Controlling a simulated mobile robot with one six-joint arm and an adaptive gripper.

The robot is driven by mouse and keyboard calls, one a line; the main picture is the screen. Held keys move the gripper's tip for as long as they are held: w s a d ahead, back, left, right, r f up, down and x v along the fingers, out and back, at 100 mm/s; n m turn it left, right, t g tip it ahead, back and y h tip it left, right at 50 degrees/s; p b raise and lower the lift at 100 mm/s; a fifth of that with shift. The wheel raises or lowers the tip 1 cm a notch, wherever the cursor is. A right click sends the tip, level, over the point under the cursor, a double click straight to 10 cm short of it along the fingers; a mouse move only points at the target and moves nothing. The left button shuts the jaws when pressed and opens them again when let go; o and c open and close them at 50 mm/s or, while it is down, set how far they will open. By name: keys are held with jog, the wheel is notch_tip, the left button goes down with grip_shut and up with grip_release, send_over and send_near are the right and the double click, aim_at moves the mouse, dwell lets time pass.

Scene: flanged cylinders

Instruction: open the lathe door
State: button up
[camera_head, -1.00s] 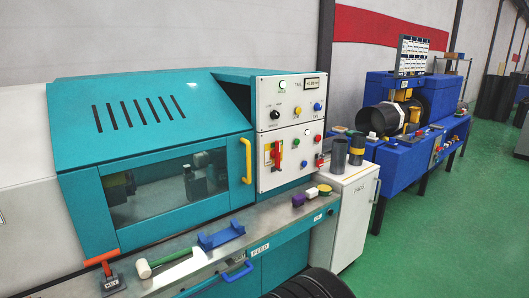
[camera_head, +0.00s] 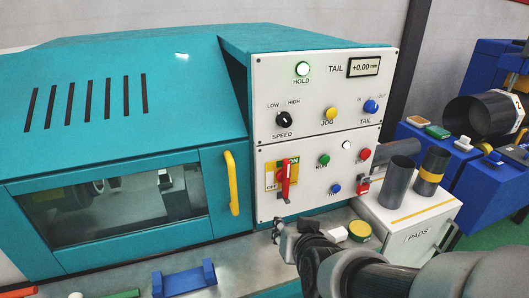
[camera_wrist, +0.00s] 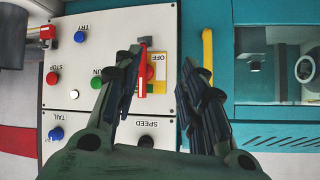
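The teal lathe door (camera_head: 110,250) has a dark window (camera_head: 105,200) and looks shut. A vertical yellow handle (camera_head: 231,183) stands at its right edge. My gripper (camera_head: 290,228) is in front of the lower control panel, right of the handle and apart from it. In the wrist view, which is turned upside down, my gripper (camera_wrist: 163,60) has its fingers spread with nothing between them. The yellow handle (camera_wrist: 207,50) shows just right of the right finger there. The teal door (camera_wrist: 270,120) fills the right side of that view.
The control panel (camera_head: 345,110) has knobs, buttons and a red lever (camera_head: 286,182), close to my gripper. A blue cradle (camera_head: 184,279) sits on the front ledge. Two dark cylinders, one grey (camera_head: 397,185) and one yellow-banded (camera_head: 430,170), stand on a white cabinet (camera_head: 415,235) at right.

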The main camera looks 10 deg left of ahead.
jog(key=w+a+f+t+p, duration=0.1)
jog(key=w+a+f+t, duration=0.15)
jog(key=a, duration=0.35)
jog(key=n+t+y+p, duration=0.2)
jog(key=t+p, duration=0.1)
jog(key=t, duration=0.1)
send_near(233, 184)
jog(key=b+x, duration=0.2)
jog(key=x, duration=0.9)
jog(key=shift+r, duration=0.1)
jog(key=shift+c, duration=0.5)
grip_shut()
